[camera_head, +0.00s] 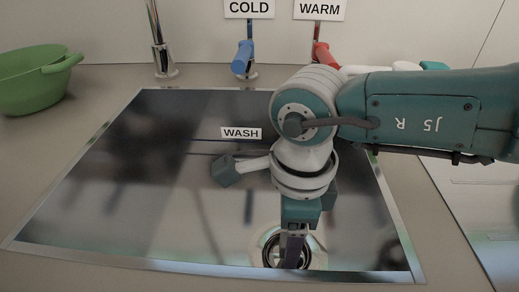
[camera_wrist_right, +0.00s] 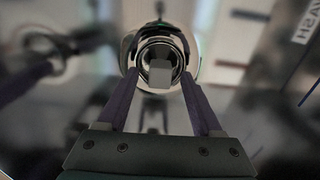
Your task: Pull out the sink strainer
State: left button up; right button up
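The sink strainer (camera_head: 271,250) is a round metal piece with dark rings in the drain near the front of the sink. My right gripper (camera_head: 291,262) points down over it and hides part of it. In the right wrist view the strainer (camera_wrist_right: 160,40) shows beyond the fingertips, with a pale square grip (camera_wrist_right: 160,74) at its middle. My right gripper's (camera_wrist_right: 158,78) two purple fingers stand apart, one on each side of that grip. I see no contact, and the exact height gap is hard to tell. My left gripper is not in view.
The dark, shiny sink (camera_head: 120,190) has a metal rim and a WASH label (camera_head: 241,133). A faucet (camera_head: 160,45) stands behind it. A green bowl (camera_head: 35,85) sits at left.

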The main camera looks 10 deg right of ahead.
grip_shut()
jog(key=c, duration=0.6)
grip_release()
grip_shut()
jog(key=shift+r+p, duration=0.5)
jog(key=shift+r, duration=0.15)
jog(key=shift+r+p, duration=2.2)
jog(key=shift+r, duration=0.3)
